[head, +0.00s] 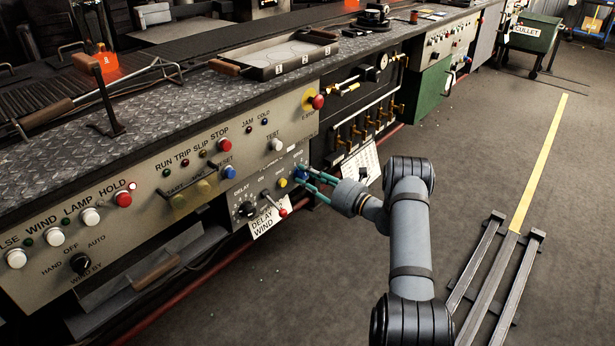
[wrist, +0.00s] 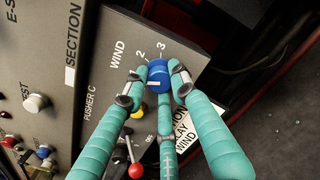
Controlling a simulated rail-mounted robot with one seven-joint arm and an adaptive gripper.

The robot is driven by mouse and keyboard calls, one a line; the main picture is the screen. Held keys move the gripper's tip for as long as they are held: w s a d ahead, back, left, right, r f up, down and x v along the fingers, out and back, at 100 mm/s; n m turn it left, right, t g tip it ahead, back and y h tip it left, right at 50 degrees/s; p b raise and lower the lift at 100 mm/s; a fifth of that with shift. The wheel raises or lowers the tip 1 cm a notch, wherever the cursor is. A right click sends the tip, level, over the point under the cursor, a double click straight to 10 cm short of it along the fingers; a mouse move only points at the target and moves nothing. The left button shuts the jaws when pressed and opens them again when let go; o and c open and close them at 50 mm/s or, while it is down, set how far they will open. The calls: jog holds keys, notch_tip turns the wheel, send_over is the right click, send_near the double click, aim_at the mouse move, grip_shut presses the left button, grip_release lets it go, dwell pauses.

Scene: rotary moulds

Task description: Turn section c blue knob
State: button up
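The blue knob (wrist: 158,77) is a round dial with a pale pointer bar, on a grey panel marked WIND, with the numbers 1, 2 and 3 around it. In the wrist view my gripper (wrist: 159,78) has its teal fingers on opposite sides of the knob, seemingly touching it. A third finger lies below it. The pointer bar lies roughly crosswise in that view. In the head view the blue knob (head: 301,171) is partly covered by my gripper (head: 306,178), which comes in from the right.
A yellow button (head: 282,183) and a red-tipped lever (head: 283,212) sit close by the knob. A black DELAY dial (head: 247,209) is to their left. A white paper label (head: 266,222) hangs below. Another blue button (head: 228,172) is further left. The floor at right is largely open.

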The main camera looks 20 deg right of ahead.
grip_shut()
jog(key=shift+n, duration=0.3)
jog(key=n+b, duration=0.1)
jog(key=n, duration=0.3)
jog(key=shift+f+b, duration=0.1)
jog(key=shift+b, duration=0.3)
jog(key=shift+n+b, duration=1)
jog(key=shift+n, duration=1.2)
jog(key=shift+o, duration=2.2)
grip_release()
jog(key=shift+o, duration=0.5)
